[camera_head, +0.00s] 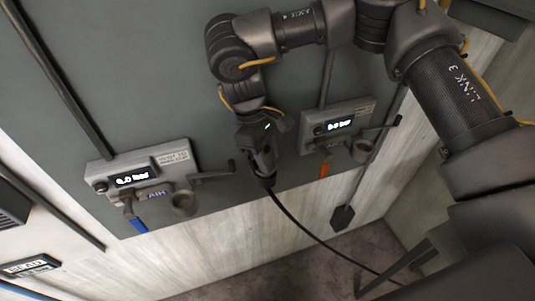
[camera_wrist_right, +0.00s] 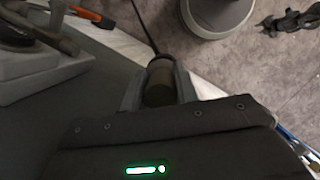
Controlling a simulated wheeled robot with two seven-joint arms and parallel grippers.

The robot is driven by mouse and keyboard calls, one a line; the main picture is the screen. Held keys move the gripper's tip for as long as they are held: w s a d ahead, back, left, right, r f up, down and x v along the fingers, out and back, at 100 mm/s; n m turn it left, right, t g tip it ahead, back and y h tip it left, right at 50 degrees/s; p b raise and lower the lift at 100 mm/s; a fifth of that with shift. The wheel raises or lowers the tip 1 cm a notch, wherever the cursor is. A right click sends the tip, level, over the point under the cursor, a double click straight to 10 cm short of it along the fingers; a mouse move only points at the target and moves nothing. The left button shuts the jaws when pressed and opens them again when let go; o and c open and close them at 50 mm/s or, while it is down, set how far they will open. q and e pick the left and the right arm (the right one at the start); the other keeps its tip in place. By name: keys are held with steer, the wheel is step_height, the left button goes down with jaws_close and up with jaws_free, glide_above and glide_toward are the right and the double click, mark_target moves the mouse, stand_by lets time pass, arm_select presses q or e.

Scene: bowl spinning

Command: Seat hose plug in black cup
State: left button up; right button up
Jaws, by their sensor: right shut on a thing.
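My right gripper (camera_head: 262,172) is in front of the dark wall panel, between two wall units, pointing down. In the right wrist view its two fingers (camera_wrist_right: 158,92) are shut on a dark cylindrical plug (camera_wrist_right: 159,80). A black hose (camera_head: 309,232) runs from the plug down and right; in the wrist view the hose (camera_wrist_right: 143,24) leads away to the top. A round, dark grey open cup (camera_head: 185,204) sits below the left unit's right end. A similar cup shape (camera_head: 361,146) sits below the right unit. The plug is apart from both cups. My left gripper is out of view.
Small handles stick out from both units. Pipes run up the panel.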

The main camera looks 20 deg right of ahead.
steer(key=shift+s+d+f, duration=0.1)
steer(key=shift+f, duration=0.3)
stand_by(0.4)
steer(key=o, duration=1.2)
steer(key=shift+c, duration=0.2)
